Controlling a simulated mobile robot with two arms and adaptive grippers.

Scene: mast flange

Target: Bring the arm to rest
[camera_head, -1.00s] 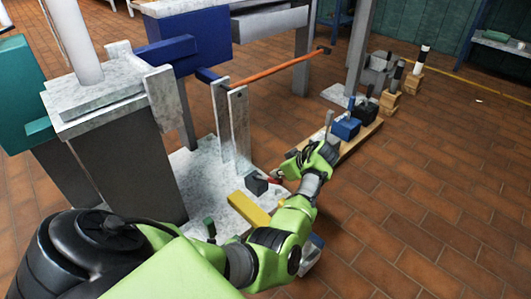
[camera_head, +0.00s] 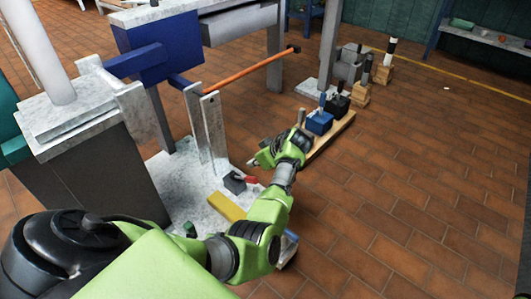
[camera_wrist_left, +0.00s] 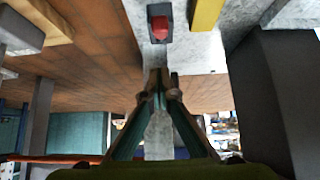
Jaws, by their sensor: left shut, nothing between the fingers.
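My left arm is green and comes in from the lower left in the head view. Its gripper (camera_head: 255,163) is shut and empty, in the air above the wooden board's near end and the grey base plate. In the left wrist view the two fingers (camera_wrist_left: 160,80) meet at their tips with nothing between them. My right gripper is not in either view.
A grey box with a red part (camera_head: 243,182) and a yellow block (camera_head: 227,207) lie on the base plate (camera_head: 185,180). A blue block (camera_head: 319,123) stands on the wooden board (camera_head: 330,138). Floor at right is clear.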

